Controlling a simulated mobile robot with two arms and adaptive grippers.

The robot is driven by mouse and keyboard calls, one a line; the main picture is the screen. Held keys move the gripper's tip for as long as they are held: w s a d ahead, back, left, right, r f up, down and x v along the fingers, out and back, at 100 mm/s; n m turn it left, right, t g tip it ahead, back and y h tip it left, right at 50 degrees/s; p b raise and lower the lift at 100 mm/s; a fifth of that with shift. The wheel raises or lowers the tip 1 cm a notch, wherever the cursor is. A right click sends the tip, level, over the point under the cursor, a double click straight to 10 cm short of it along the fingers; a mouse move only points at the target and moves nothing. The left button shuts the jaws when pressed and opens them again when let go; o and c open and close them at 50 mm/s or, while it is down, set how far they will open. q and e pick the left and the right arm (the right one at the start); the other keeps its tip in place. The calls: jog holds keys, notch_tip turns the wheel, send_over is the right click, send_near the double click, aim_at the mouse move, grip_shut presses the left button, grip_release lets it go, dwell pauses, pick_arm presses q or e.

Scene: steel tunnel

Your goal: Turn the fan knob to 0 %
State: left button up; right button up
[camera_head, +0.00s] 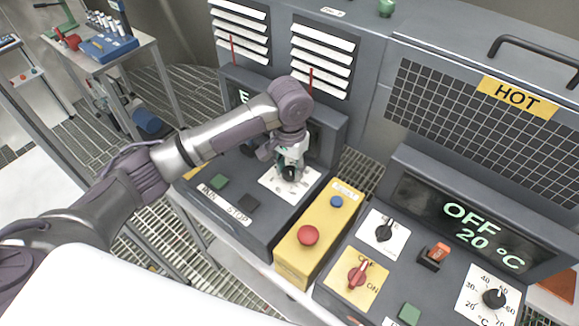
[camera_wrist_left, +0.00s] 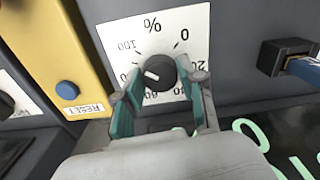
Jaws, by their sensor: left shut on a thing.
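The fan knob (camera_wrist_left: 160,73) is a round black knob on a white dial plate (camera_wrist_left: 195,22) marked in %. In the left wrist view its white pointer mark faces left, away from the 0 and toward the high-number side; the exact value is hard to read. My left gripper (camera_wrist_left: 158,92) has its teal-padded fingers on either side of the knob, shut on it. In the head view the left gripper (camera_head: 290,165) reaches down onto the same dial plate (camera_head: 272,184), and its fingers partly hide the knob. My right gripper is not in view.
A yellow box with a red button (camera_head: 308,235) and a blue button (camera_head: 337,201) stands right of the dial. Green (camera_head: 219,182) and dark (camera_head: 249,204) buttons lie left. The heater panel with its OFF display (camera_head: 470,220) is farther right. My left arm partly covers the fan display.

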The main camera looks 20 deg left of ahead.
pick_arm(q)
jog(key=n, duration=0.6)
jog(key=shift+w+r, duration=0.1)
jog(key=shift+r, duration=0.05)
jog(key=n, duration=0.6)
jog(key=shift+n, duration=0.4)
jog(key=n, duration=0.6)
jog(key=shift+w, duration=0.1)
jog(key=n, duration=0.6)
jog(key=shift+n, duration=0.4)
jog(key=o, duration=1)
jog(key=shift+o, duration=0.7)
